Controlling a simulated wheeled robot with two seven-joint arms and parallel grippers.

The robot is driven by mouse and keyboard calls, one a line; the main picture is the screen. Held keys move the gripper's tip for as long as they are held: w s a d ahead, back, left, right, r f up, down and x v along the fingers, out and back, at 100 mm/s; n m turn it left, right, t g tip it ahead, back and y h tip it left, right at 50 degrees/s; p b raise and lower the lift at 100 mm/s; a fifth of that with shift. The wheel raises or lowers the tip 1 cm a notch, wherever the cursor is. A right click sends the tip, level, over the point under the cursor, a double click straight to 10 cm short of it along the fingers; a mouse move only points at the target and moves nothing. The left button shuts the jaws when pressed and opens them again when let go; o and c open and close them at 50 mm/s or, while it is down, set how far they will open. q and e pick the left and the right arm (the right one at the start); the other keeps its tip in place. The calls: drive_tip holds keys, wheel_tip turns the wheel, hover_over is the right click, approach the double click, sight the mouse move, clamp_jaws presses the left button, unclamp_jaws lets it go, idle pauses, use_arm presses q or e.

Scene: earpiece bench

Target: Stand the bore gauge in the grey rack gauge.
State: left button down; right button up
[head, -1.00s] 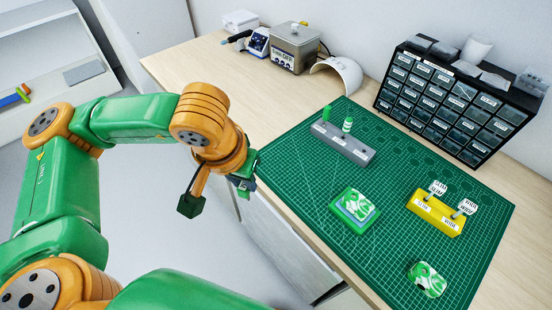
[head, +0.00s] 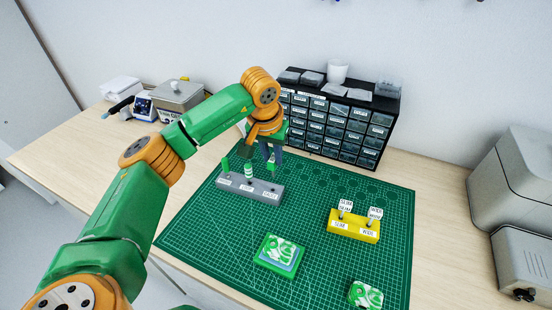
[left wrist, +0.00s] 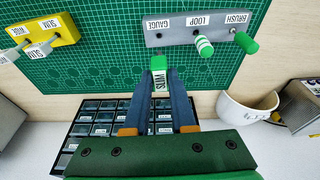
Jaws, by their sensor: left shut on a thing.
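The grey rack (head: 228,187) stands on the green mat, labelled BRUSH, LOOP and GAUGE; it also shows in the left wrist view (left wrist: 180,37). A green tool stands at BRUSH and a green-white striped one at LOOP. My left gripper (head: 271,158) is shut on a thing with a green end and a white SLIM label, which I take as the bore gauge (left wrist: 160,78). In the left wrist view it is between the fingertips, near the rack's GAUGE end. The head view shows it above the rack's right end. Its lower part is unclear. My right gripper is not in view.
A yellow rack (head: 345,228) holds two tagged pieces, SLIM and WIDE. A green-white earpiece block (head: 279,252) and another piece (head: 365,295) lie towards the front. A black drawer cabinet (head: 340,125) stands close behind the gripper. The mat between the racks is clear.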

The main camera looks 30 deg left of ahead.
sight(271, 169)
use_arm(q)
drive_tip(key=shift+s+a+r, duration=0.1)
drive_tip(key=shift+s, duration=0.1)
drive_tip(key=shift+f+b, duration=1.45)
drive_tip(key=shift+f, duration=0.9)
drive_tip(key=shift+f+b, duration=1)
drive_tip(key=shift+f, duration=0.35)
drive_tip(key=c, duration=0.7)
unclamp_jaws()
